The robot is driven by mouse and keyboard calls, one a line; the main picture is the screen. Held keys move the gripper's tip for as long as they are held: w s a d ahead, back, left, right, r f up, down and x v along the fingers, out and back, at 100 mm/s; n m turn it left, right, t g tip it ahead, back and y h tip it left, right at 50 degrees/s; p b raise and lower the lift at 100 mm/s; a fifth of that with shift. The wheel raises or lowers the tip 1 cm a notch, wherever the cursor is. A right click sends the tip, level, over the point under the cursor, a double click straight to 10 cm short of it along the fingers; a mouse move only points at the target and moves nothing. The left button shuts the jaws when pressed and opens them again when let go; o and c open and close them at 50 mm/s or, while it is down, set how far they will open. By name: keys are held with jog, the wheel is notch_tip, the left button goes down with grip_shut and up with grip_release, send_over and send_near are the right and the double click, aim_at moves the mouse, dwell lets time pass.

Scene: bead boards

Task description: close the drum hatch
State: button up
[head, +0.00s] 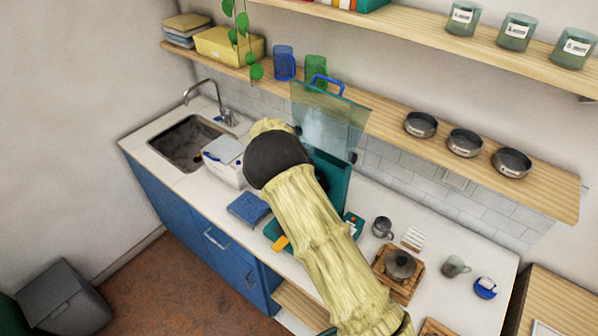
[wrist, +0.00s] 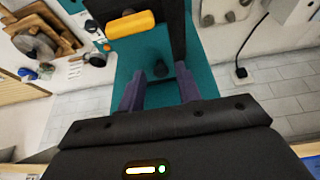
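A clear, tinted hatch panel (head: 333,118) with a blue handle (head: 326,83) on its top edge stands raised above a teal machine (head: 335,178) in the head view. It looks open. My arm covers much of the machine, and the drum itself cannot be made out. My gripper's fingers are hidden in the head view. In the wrist view my gripper (wrist: 160,78) is open, its two purple fingers apart over the teal surface (wrist: 137,52), with nothing seen held. An orange lever (wrist: 130,24) lies beyond the fingers, beside a dark upright part. Contact cannot be told.
A white box (head: 224,160) and a blue box (head: 249,208) stand left of the machine, near the sink (head: 185,143). A grey mug (head: 382,227) and a pot (head: 400,265) on a wooden board stand right. A wooden shelf (head: 385,122) runs close behind the panel.

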jog(key=shift+a, duration=0.1)
jog(key=shift+s+a+r+b, duration=0.1)
jog(key=shift+s+r+b, duration=0.05)
jog(key=shift+r+b, duration=0.3)
jog(key=b+v, duration=0.6)
jog(key=v, duration=1)
jog(key=shift+r+b, duration=0.2)
jog(key=shift+b, duration=0.1)
jog(key=shift+d, duration=0.25)
